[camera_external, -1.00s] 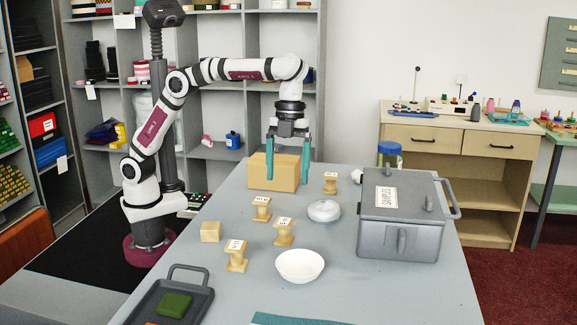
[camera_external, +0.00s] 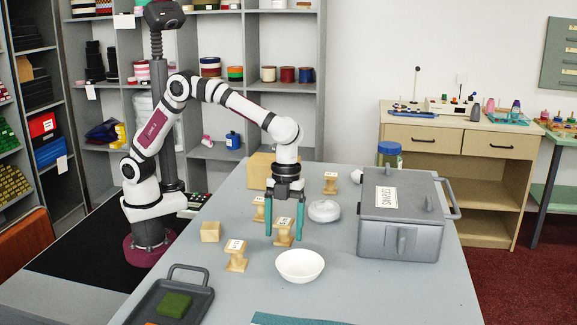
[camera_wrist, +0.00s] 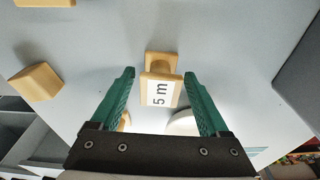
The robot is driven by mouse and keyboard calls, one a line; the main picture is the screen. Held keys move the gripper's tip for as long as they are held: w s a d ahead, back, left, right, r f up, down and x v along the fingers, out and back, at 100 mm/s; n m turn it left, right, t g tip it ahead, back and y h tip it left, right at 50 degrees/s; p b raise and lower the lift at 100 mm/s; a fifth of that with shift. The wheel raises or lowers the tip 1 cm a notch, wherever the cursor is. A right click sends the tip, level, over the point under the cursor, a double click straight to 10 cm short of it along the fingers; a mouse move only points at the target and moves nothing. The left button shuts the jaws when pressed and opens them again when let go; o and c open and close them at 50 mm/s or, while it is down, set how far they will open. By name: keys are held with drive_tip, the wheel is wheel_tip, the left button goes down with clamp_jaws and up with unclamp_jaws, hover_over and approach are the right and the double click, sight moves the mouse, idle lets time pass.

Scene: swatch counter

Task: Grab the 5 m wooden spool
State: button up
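A pale wooden spool labelled "5 m" (camera_wrist: 160,68) shows in the wrist view, centred between and just beyond my fingertips. My gripper (camera_external: 285,237) is open, with its two green fingers pointing down over the table. In the external view a labelled wooden spool (camera_external: 284,232) stands upright between the fingers; its label is too small to read there. No finger is seen closed on it. My gripper also shows in the wrist view (camera_wrist: 160,72), with a gap on both sides of the spool.
Other wooden spools stand near: one behind (camera_external: 258,210), one front left (camera_external: 237,257), one at the back (camera_external: 330,183).

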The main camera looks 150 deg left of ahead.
clamp_jaws()
drive_tip(key=shift+r, duration=0.1)
